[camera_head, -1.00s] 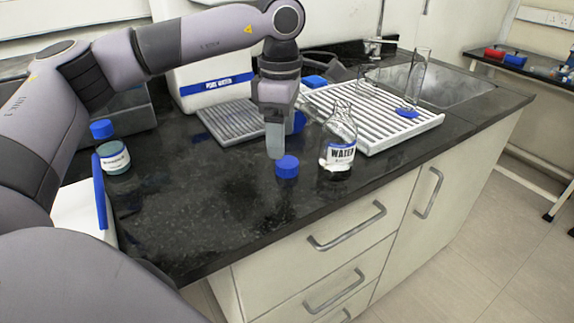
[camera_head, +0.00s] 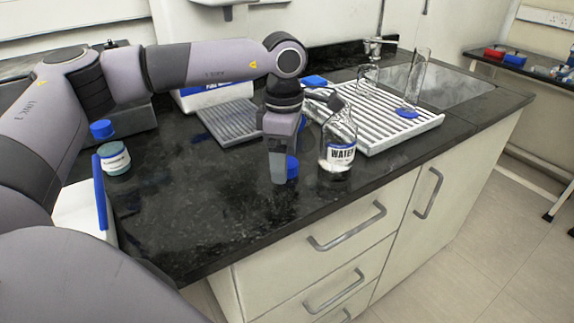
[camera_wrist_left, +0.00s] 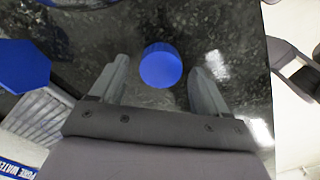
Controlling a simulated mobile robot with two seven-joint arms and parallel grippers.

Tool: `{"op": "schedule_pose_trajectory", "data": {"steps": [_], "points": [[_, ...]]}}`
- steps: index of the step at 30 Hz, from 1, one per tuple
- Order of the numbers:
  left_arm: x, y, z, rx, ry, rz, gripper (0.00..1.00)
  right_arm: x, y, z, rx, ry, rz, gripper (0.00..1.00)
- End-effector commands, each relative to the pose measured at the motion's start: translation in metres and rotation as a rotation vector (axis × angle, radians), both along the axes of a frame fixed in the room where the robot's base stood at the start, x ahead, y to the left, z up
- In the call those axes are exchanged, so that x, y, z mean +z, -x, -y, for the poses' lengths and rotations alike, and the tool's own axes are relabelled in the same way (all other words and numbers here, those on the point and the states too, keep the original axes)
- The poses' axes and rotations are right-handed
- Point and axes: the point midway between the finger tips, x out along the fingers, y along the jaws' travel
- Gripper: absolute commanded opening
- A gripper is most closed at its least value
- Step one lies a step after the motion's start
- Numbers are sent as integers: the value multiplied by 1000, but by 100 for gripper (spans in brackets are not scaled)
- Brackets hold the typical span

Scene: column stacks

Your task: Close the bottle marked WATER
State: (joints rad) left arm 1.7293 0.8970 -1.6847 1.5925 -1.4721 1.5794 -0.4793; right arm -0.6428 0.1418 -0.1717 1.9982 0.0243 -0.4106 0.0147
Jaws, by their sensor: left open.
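The clear glass bottle marked WATER (camera_head: 339,148) stands upright on the black worktop with no cap on it. A blue cap (camera_head: 292,167) lies on the worktop to the left of the bottle, partly hidden behind my left gripper (camera_head: 279,176) in the head view. In the left wrist view the blue cap (camera_wrist_left: 161,65) lies between the two open fingers of my left gripper (camera_wrist_left: 158,85), with a gap on each side. I cannot tell whether the fingertips are level with the cap. My right gripper is not in view.
A blue-capped bottle (camera_head: 114,157) stands at the left. A grey drip tray (camera_head: 228,122) is behind my gripper. The front worktop is clear.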

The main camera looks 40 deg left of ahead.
Motion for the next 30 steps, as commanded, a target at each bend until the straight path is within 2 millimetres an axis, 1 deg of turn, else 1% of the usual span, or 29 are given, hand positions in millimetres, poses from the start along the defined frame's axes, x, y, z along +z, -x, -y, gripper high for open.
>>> {"op": "schedule_pose_trajectory", "data": {"steps": [2, 3, 5, 6, 7, 17, 22, 26, 29, 30], "points": [[0, 0, 0, 0, 0, 0, 76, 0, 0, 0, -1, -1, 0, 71], [0, 0, 0, 1, 0, 0, 63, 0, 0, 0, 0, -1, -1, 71], [0, 0, 0, 1, 0, 0, 43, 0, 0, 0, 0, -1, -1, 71], [0, 0, 0, 1, 0, 0, 30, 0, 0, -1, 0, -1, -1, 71], [0, 0, 0, 1, 0, 0, 21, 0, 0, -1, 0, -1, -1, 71], [1, 0, 0, 1, 0, 0, 21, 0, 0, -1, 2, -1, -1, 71], [7, -1, 0, 1, 1, 2, 21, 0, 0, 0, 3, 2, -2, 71], [22, -1, 0, 1, 2, 3, 21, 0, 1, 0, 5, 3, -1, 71], [42, -1, 0, 1, 2, 5, 21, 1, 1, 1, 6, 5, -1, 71], [51, -1, 0, 1, 2, 5, 21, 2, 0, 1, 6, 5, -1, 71]]}}
